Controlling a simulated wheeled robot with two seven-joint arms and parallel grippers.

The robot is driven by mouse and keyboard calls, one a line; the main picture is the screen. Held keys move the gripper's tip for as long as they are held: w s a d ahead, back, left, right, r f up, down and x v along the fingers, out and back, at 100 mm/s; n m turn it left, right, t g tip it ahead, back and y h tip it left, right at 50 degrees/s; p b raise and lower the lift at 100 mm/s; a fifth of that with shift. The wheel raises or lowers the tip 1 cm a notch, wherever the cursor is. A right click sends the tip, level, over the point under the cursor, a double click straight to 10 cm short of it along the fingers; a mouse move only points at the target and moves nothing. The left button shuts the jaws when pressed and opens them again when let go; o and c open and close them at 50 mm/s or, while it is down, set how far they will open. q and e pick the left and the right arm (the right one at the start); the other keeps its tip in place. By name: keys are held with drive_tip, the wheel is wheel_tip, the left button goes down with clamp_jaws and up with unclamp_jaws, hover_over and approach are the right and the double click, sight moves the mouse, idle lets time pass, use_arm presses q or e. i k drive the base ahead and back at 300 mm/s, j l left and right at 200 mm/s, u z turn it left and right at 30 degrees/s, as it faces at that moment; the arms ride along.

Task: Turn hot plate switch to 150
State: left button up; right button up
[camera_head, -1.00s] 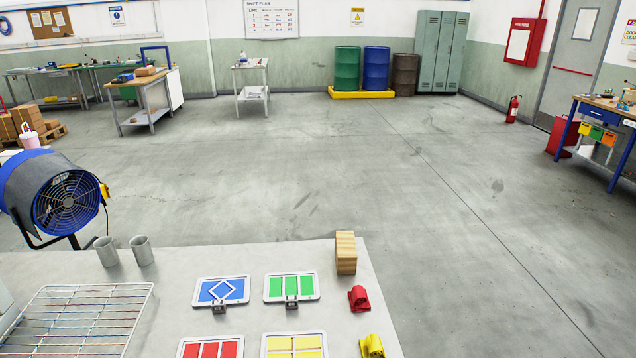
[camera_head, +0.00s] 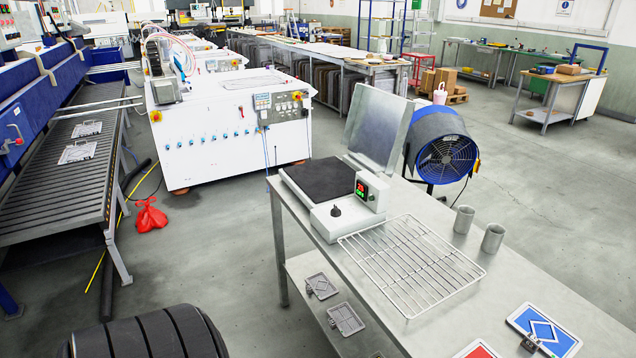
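The hot plate (camera_head: 329,186) stands on the far left end of the metal table, with a dark square top and a white housing. Its black switch knob (camera_head: 336,211) is on the front face of the housing, which faces me. A small display box (camera_head: 370,192) with red and green digits stands at its right corner. The digits and the knob's pointer are too small to read. Neither of my grippers is in view.
A wire rack (camera_head: 411,262) lies right of the hot plate. Two grey cups (camera_head: 464,219) (camera_head: 493,238) stand beyond it. Blue and red cards (camera_head: 545,331) (camera_head: 478,350) lie at the near right. An upright metal panel (camera_head: 377,126) stands behind the hot plate. A blue fan (camera_head: 440,150) is beyond the table.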

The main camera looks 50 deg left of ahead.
sight(335, 212)
drive_tip(key=u, duration=1.4)
